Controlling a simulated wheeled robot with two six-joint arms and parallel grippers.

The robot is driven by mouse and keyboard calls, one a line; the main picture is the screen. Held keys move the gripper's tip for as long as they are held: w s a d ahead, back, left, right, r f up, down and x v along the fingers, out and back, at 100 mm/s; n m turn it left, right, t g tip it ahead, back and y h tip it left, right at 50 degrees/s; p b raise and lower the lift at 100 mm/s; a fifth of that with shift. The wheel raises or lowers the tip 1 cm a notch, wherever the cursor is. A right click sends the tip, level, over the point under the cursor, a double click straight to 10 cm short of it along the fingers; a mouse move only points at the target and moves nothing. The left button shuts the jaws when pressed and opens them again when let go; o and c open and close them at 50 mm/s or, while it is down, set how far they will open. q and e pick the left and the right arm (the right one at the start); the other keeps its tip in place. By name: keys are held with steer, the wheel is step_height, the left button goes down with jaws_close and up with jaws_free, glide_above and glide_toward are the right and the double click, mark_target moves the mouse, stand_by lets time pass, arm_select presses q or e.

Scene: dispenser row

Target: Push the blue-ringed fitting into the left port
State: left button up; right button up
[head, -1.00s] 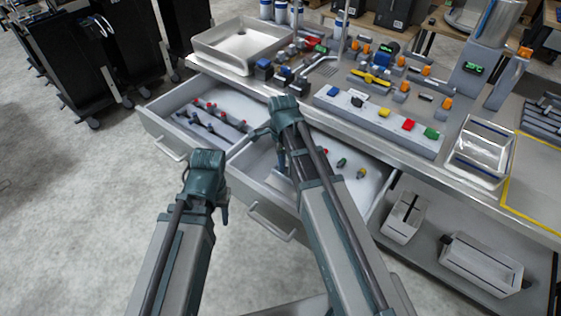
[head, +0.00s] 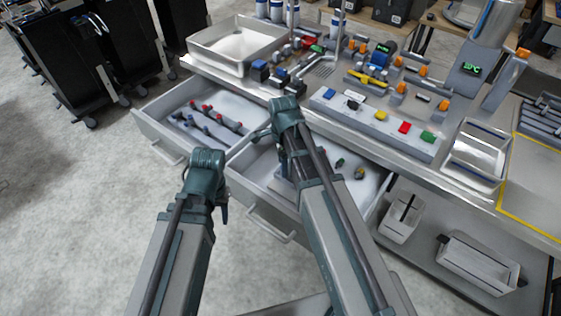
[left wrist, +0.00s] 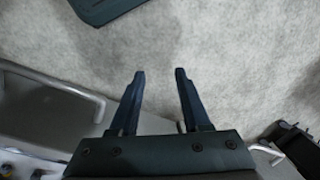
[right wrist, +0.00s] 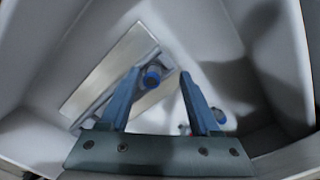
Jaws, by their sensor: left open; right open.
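My right gripper (right wrist: 161,72) points down into the right-hand open drawer (right wrist: 45,75). It is open. A blue-ringed fitting (right wrist: 152,76) shows between its fingers, nearer the left one; I cannot tell whether they touch. In the head view my right wrist hides most of this gripper. My left gripper (left wrist: 160,73) is open and empty over the floor, in front of the drawers. I cannot tell which opening is the left port; several ports may be on the bench top.
The left-hand drawer (head: 160,107) is open with several red-tipped and dark fittings. Green and yellow fittings (head: 360,173) lie in the right-hand drawer. The bench carries a row of coloured blocks (head: 380,116), a white tray (head: 205,36) and a metal bin (head: 475,165).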

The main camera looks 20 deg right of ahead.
step_height(320, 180, up, 13)
steer(key=a+p, duration=0.1)
steer(key=p, duration=1)
steer(key=shift+s+a+p, duration=0.15)
steer(key=shift+a+p, duration=0.25)
steer(key=s+a+n, duration=0.4)
steer(key=s+n, duration=0.2)
steer(key=n, duration=0.5)
steer(key=s+a+n+h, duration=0.1)
steer(key=s+a+n, duration=0.4)
steer(key=n, duration=0.7)
steer(key=shift+s+a, duration=0.2)
steer(key=shift+s, duration=0.9)
